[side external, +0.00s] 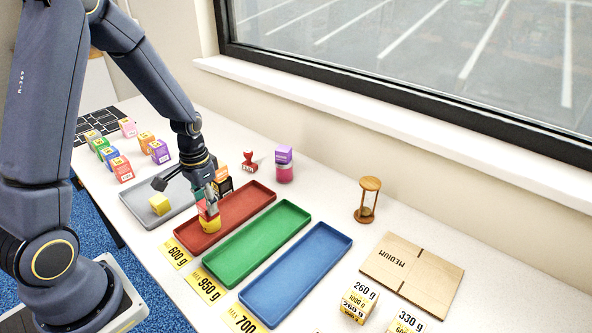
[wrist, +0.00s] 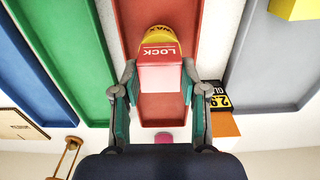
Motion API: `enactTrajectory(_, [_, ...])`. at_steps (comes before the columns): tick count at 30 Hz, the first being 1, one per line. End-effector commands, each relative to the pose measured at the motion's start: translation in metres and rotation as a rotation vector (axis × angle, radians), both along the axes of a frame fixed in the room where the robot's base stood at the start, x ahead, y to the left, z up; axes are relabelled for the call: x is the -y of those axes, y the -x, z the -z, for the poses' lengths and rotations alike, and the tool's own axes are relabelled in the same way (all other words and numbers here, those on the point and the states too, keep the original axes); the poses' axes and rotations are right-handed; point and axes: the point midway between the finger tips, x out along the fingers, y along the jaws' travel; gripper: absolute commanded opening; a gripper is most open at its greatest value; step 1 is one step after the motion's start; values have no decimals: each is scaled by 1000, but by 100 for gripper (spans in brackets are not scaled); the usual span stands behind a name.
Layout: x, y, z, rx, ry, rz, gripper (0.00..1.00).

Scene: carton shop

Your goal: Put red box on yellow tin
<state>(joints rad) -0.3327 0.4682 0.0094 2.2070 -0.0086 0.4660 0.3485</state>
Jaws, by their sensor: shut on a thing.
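The red box (side external: 207,213), with LOCK on its side in the wrist view (wrist: 160,54), is between the fingers of my gripper (side external: 208,200). My gripper (wrist: 159,78) is shut on it. The yellow tin (side external: 212,226) stands in the near end of the red tray (side external: 251,205). The red box is directly above the tin; whether they touch I cannot tell. In the wrist view the tin (wrist: 158,31) shows behind the box, with part of it hidden.
A green tray (side external: 258,240) and a blue tray (side external: 297,270) lie to the right. A grey tray with a yellow box (side external: 159,204) lies left. An orange and black box (side external: 222,181) stands close behind my gripper. A stamp (side external: 249,162) and an hourglass (side external: 367,200) stand farther back.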

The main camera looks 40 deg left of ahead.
Motion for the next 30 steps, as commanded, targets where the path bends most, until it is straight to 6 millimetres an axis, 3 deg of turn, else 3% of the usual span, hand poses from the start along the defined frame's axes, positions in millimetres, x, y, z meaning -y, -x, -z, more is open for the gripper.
enactTrajectory(9, [0,0,3,-1,0,0,4])
enactTrajectory(10, [0,0,3,-1,0,0,45])
enactTrajectory(17, [0,0,3,0,0,0,68])
enactTrajectory(26, [0,0,1,1,0,0,68])
enactTrajectory(30, [0,-1,-13,5,-2,0,68])
